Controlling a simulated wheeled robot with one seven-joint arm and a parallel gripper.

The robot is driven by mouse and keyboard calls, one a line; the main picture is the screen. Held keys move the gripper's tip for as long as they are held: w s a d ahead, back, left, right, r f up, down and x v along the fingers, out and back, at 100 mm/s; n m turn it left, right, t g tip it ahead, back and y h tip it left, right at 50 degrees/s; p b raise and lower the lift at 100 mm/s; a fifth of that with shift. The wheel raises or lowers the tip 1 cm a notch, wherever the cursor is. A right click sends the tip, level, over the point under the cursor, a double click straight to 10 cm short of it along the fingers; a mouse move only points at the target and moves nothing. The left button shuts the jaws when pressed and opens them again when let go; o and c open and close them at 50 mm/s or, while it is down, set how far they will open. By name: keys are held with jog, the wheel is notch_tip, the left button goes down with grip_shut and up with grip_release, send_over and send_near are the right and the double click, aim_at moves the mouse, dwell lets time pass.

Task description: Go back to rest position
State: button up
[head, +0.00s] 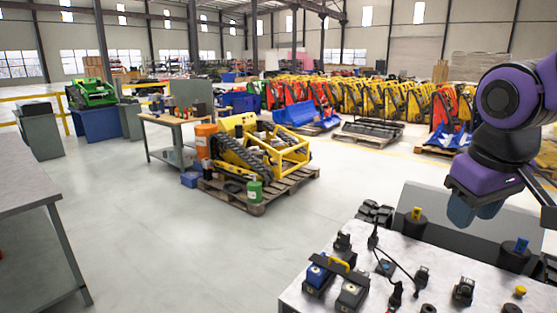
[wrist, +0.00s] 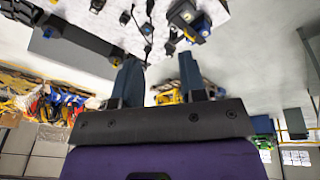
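My purple arm with its gripper (head: 476,213) is raised at the right of the head view, over the back part of a light-topped worktable (head: 440,297). Its two blue-grey fingers point down. In the wrist view the gripper (wrist: 158,64) shows two dark fingers spread apart with nothing between them. The wrist picture is upside down, with the worktable and its small parts at the top. No part is touching the fingers in either view.
The worktable carries several black connectors and cables, a blue-and-yellow block (head: 318,275) and a yellow knob (head: 520,291). A yellow tracked carrier (head: 238,160) stands on a pallet. Another table (head: 30,200) is at the left edge. Open floor lies between.

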jog(key=s+d+r+m+t+y, duration=0.1)
jog(key=s+r+m+t, duration=0.1)
jog(key=s, duration=0.5)
jog(key=shift+d+m+t, duration=0.2)
jog(key=shift+m+t, duration=0.1)
jog(key=shift+t, duration=0.1)
